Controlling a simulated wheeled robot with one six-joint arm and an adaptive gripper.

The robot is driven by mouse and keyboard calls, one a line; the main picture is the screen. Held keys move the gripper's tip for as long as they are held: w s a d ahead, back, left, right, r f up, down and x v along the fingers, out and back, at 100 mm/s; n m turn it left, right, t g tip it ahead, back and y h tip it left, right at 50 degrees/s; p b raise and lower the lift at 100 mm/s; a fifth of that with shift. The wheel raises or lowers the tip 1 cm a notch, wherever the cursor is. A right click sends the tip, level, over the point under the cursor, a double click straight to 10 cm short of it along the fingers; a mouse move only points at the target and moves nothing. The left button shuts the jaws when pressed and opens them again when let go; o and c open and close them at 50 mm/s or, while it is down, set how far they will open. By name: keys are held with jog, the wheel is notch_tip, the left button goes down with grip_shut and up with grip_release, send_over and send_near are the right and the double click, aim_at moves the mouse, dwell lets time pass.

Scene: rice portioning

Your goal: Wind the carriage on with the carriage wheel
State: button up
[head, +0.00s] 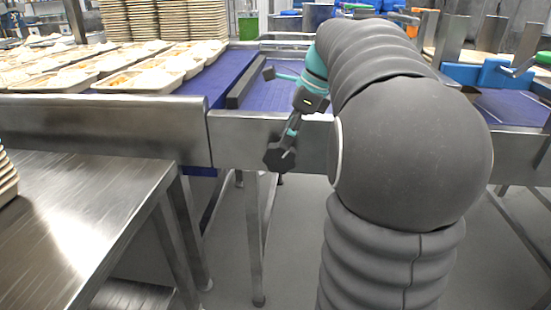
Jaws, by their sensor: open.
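My gripper (279,112) is at the front rail of the blue conveyor, with its teal and black fingers spread apart. One finger reaches left over the belt and the other points down along the rail. A dark, many-sided knob (274,159), which looks like the carriage wheel, shows on the front face of the rail at the tip of the lower finger. I cannot tell whether the finger touches it. A dark grey bar (243,84), possibly part of the carriage, lies across the belt left of my gripper.
Filled trays (131,80) stand in rows on the blue belt (221,68) at the left. Stacks of empty trays (193,20) stand behind. A steel table (85,190) fills the left foreground. Floor shows below the rail (240,135), between its legs.

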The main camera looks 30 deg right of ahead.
aim_at(276, 159)
jog(key=x, duration=0.7)
jog(key=shift+a+f, duration=0.15)
grip_shut()
